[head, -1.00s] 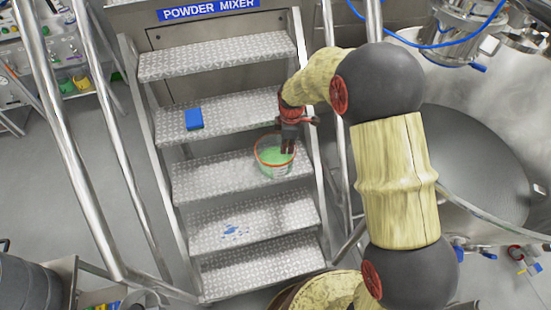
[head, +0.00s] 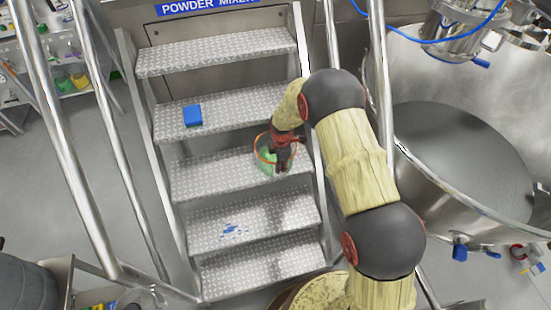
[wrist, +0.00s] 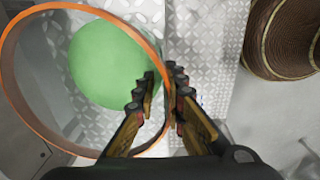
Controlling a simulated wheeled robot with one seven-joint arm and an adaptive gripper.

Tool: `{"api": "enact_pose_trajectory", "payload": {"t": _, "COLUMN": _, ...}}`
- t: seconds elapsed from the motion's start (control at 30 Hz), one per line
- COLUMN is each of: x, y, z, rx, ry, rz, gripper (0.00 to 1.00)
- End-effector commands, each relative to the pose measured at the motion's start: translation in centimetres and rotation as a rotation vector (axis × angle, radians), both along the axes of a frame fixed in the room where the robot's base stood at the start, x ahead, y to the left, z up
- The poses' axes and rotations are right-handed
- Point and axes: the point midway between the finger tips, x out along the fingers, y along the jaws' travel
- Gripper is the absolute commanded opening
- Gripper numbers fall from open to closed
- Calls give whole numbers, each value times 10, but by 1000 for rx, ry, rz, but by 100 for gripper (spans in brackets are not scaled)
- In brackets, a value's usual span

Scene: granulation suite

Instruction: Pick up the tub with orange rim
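The tub with orange rim (wrist: 22,114) fills the left of the wrist view, with its round opening towards the camera and green contents (wrist: 108,65) inside. In the head view the tub (head: 262,160) is at the right end of the middle metal step, partly hidden by my gripper (head: 281,168). In the wrist view my gripper (wrist: 164,80) straddles the right side of the rim, one finger inside the tub and one outside. The fingertips are close together with the wall between them. I cannot tell whether the tub touches the step.
Metal steps (head: 215,53) with handrails rise below the powder mixer sign (head: 207,7). A blue block (head: 193,115) lies one step higher. Blue marks (head: 233,231) show one step lower. A large steel vessel (head: 415,62) stands to the right.

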Motion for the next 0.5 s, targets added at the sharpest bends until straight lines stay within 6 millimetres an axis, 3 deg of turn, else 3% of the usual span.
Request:
{"api": "enact_pose_trajectory", "payload": {"t": 0.3, "x": -2, "y": 0, "z": -42, "rx": 0, "ry": 2, "rz": 0, "gripper": 11}}
{"api": "enact_pose_trajectory", "payload": {"t": 0.5, "x": -1, "y": 0, "z": -50, "rx": 0, "ry": 0, "rz": 0, "gripper": 11}}
